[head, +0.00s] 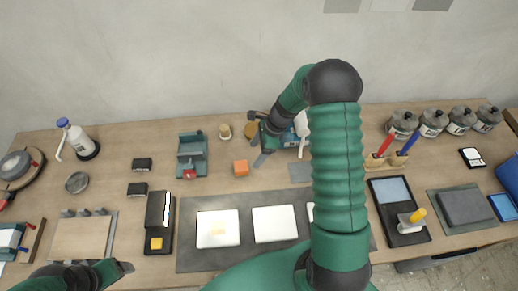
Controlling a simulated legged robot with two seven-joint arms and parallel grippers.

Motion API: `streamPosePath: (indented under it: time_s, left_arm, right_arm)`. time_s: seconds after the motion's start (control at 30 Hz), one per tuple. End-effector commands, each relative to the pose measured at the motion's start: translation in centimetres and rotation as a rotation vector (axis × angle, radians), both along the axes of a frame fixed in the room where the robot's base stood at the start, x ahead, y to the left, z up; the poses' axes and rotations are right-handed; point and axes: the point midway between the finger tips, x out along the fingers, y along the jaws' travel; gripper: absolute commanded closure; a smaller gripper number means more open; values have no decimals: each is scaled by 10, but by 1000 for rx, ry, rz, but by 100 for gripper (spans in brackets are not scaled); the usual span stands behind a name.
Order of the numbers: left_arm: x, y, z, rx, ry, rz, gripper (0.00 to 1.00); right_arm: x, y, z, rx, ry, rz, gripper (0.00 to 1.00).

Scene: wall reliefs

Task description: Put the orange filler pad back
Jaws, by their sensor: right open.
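A small orange block (240,168), which looks like the orange filler pad, sits on the wooden table near the middle. My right gripper (259,138) is open and empty, just above and to the right of the block in the picture, apart from it. Two white panels lie on the dark grey mat (260,203); the left panel (218,230) has a pale orange patch, the right one (275,223) looks plain. My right arm hides part of the mat and something white behind it. My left gripper (105,272) is partly in view at the lower left; its jaw state is unclear.
A round yellow-brown piece (250,131) and a small wooden jar (225,131) stand behind the block. A green vise-like holder (192,153) is to its left. A black box (158,224) with a yellow piece is left of the mat. Grey jars (404,125) stand at the back right.

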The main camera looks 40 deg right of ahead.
Motion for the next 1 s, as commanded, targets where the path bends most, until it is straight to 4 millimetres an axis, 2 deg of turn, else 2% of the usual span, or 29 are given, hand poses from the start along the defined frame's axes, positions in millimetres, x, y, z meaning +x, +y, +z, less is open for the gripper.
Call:
streamPosePath:
  time_s: [0.1, 0.17, 0.27, 0.37, 0.4, 0.5, 0.6, 0.63, 0.73, 1.0]
  left_arm:
    - [0, 0, -4, 0, 0, 0, 28]
    - [0, 0, -4, 0, 0, 0, 28]
    - [0, 0, -4, 0, 0, 0, 28]
    - [0, 0, -3, 0, 0, 0, 28]
    - [0, 0, -4, 0, 0, 0, 28]
    - [0, 0, -4, 0, 0, 0, 28]
    - [0, 0, -4, 0, 0, 0, 28]
    - [0, 0, -4, 0, 0, 0, 28]
    - [0, 0, -4, 0, 0, 0, 28]
    - [0, 0, -4, 0, 0, 0, 28]
  right_arm:
    - [-3, -8, 18, -1, -3, -1, 28]
    - [-4, -10, 24, -3, -3, 4, 28]
    - [-12, 9, 38, -65, -27, 164, 28]
    - [-39, 54, 62, -235, -103, 620, 28]
    - [-55, 73, 71, -315, -145, 855, 28]
    - [-96, 113, 91, -490, -248, 1421, 28]
    - [-126, 136, 99, -603, -329, 1835, 28]
    - [-132, 140, 100, -624, -344, 1915, 28]
    - [-140, 144, 101, -653, -369, 2044, 28]
    - [-139, 141, 100, -650, -371, 2043, 28]
